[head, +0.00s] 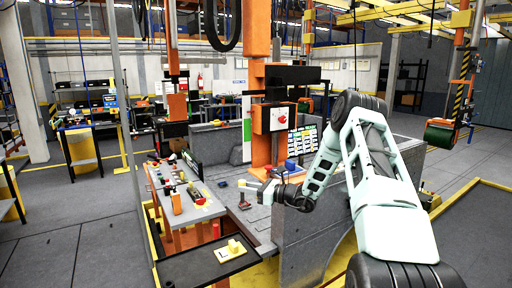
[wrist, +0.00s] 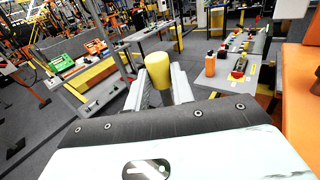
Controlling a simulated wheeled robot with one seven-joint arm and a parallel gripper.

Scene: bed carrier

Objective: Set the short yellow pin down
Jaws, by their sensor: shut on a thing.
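The short yellow pin (wrist: 160,70) stands between the two grey fingers in the wrist view, with its rounded top above them. My gripper (wrist: 160,92) is shut on it. In the head view my gripper (head: 262,188) reaches leftward at mid-picture, with a small yellow bit of the pin (head: 242,183) at its tip. It is held in the air, right of the workbench. The pin's lower part is hidden by the fingers in the wrist view.
A workbench (head: 211,212) with several tools lies left of my gripper. A black tray (head: 185,269) in front carries a pale yellow plate (head: 222,256) with a yellow block (head: 235,246). An orange column (head: 261,150) stands behind. A grey panel (head: 306,232) stands below my arm.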

